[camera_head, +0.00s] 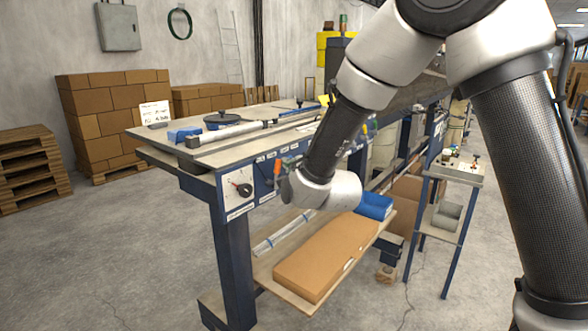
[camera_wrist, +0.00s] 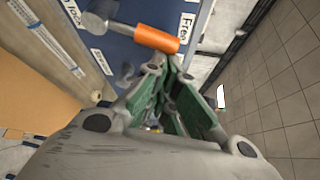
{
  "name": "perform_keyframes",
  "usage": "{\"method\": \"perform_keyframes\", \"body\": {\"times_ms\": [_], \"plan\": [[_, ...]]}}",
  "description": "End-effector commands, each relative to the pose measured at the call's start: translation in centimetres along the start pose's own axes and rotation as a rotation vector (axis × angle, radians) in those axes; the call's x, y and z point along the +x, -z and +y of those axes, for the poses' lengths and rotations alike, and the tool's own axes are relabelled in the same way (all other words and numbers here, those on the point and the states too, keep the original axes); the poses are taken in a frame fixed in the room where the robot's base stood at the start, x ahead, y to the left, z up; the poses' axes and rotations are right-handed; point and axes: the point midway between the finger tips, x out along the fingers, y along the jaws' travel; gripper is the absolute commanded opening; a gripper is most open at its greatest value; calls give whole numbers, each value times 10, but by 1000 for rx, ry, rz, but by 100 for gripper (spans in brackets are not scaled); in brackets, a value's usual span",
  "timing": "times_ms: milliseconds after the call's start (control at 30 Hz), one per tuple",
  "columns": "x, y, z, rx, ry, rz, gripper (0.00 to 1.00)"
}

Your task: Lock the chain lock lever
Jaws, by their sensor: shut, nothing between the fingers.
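An orange-handled lever (camera_wrist: 155,38) on the blue front panel (camera_wrist: 125,52) shows in the wrist view; its metal arm runs left to a rounded end. It also shows as a small orange-red spot in the head view (camera_head: 277,168). My gripper (camera_wrist: 165,68) is shut and empty, with its fingertips just below the orange handle in the wrist picture. Whether they touch it I cannot tell. In the head view the gripper is at the panel, mostly hidden behind my wrist. A white label beside the handle begins with "Free".
A white plate with a dark, red-marked dial (camera_head: 243,189) sits at the bench's front left corner. The bench top (camera_head: 220,150) is above. A lower shelf holds a cardboard box (camera_head: 325,260) and a blue bin (camera_head: 374,206). A small side stand (camera_head: 455,170) is at right. The floor in front is clear.

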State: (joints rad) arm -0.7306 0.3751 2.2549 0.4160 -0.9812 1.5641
Motion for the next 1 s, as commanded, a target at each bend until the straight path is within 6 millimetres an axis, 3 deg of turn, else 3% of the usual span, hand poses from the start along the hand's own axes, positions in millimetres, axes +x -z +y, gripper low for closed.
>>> {"method": "perform_keyframes", "body": {"times_ms": [700,1000], "plan": [[-20,-38,-1,-539,316,-2,0],[-25,-46,1,-571,337,-1,0]]}}
